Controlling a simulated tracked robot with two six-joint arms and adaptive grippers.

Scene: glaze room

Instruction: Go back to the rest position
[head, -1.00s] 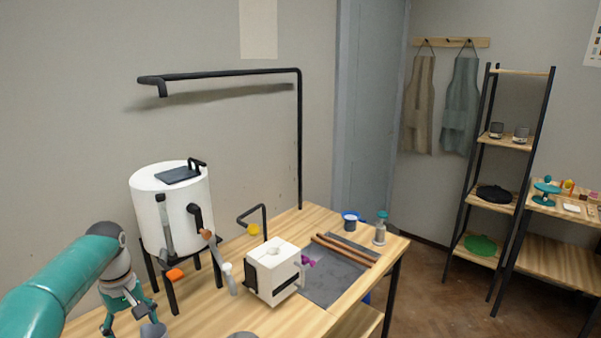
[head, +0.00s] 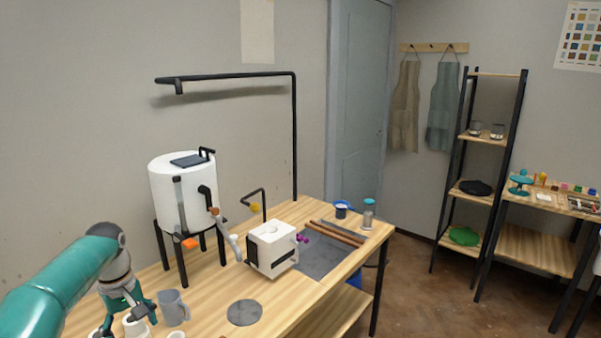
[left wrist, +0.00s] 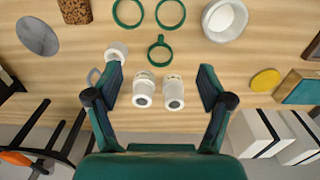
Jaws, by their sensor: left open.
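My left gripper (head: 130,308) is over the wooden table at the lower left of the head view, beside a grey mug (head: 173,308). In the left wrist view its two fingers (left wrist: 161,82) are spread apart. Two small white cylinders with grey ends (left wrist: 144,91) appear between the fingers; nothing is clasped. I cannot tell how far below the fingers they are. A small green ring (left wrist: 160,42) lies just beyond them. My right gripper is not in view.
A white tank (head: 183,200) on black legs stands behind the gripper. A white box-shaped device (head: 272,252) and a grey disc (head: 244,313) are on the table. Shelves (head: 480,138) stand at right, with bare floor (head: 410,275) between.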

